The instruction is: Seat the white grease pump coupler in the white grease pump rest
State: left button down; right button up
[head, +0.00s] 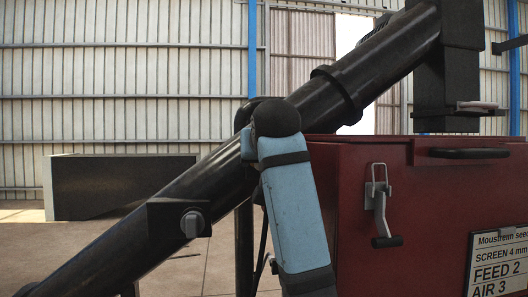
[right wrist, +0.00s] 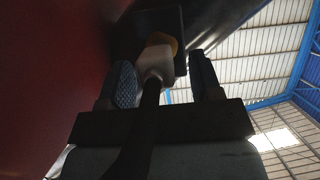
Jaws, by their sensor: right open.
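In the right wrist view, the white coupler (right wrist: 155,62) sits between the two fingers of my right gripper (right wrist: 162,66). A dark hose (right wrist: 142,125) hangs from it towards the camera. My right gripper is open, with a gap visible between the coupler and the right finger; contact at the left finger is hard to judge. The coupler's far end meets an orange-yellow piece (right wrist: 166,39) in front of a dark plate (right wrist: 181,42). I cannot tell whether this is the rest or how deep the coupler sits. My left gripper is not in view.
In the head view, a red machine body (head: 355,215) with a latch (head: 380,203) stands at the right. A thick black tube (head: 215,180) slants across the middle. A dark box (head: 120,187) stands at the back left. Open floor shows at the lower left.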

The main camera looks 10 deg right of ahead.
jog(key=shift+w+f, duration=0.1)
jog(key=shift+w, duration=0.05)
jog(key=shift+c, duration=0.2)
grip_shut()
dwell(0.3)
